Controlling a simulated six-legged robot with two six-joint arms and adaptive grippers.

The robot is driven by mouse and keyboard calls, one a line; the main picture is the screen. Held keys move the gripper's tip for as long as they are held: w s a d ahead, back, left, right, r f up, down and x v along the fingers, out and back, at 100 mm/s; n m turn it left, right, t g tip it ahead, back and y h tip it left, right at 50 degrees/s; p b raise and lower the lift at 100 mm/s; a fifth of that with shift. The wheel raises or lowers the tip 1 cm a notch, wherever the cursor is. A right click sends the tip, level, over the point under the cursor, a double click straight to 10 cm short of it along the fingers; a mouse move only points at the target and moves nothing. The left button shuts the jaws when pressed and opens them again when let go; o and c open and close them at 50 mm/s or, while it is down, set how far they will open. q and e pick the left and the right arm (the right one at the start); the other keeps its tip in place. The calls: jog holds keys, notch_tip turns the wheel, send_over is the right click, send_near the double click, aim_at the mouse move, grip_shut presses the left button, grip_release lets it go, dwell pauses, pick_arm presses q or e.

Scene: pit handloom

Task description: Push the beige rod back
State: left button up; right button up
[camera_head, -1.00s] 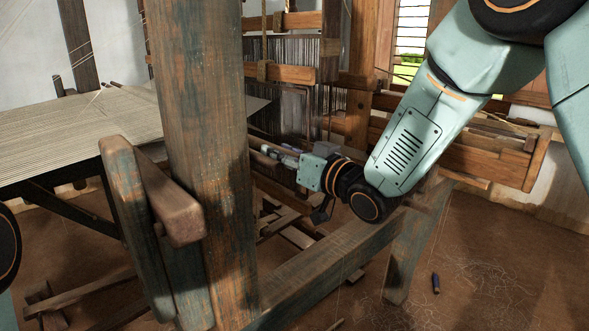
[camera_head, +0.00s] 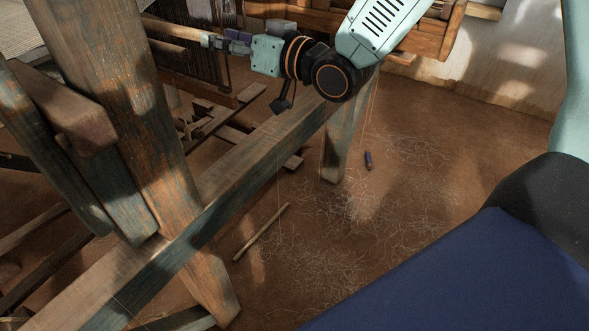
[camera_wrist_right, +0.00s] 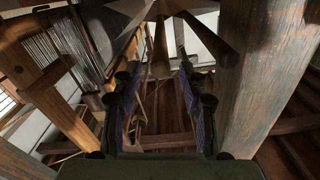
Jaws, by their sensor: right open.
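My right gripper (camera_head: 208,40) comes in from the right and points left, beside the loom's large front post. Its fingers are spread apart in the right wrist view (camera_wrist_right: 158,66). A pale brown rod (camera_head: 174,28) runs from behind the post to the fingertips; whether they touch it I cannot tell. A thin beige stick (camera_head: 262,232) lies on the floor below the beam. My left gripper is out of view.
The weathered post (camera_head: 125,130) stands left of the gripper. A long low beam (camera_head: 235,185) crosses beneath it. Loom frame timbers (camera_head: 300,20) lie behind.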

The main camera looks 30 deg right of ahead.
jog(key=s+d+f+m+g+h+p, duration=0.2)
jog(key=s+f+g+h+p, duration=0.1)
jog(key=s+f, duration=0.5)
jog(key=s+d+f+m+g+h+p, duration=0.2)
jog(key=s+f, duration=0.6)
jog(key=f, duration=0.4)
jog(key=g+h+p, duration=0.1)
jog(key=g+p, duration=0.1)
jog(key=shift+g, duration=0.4)
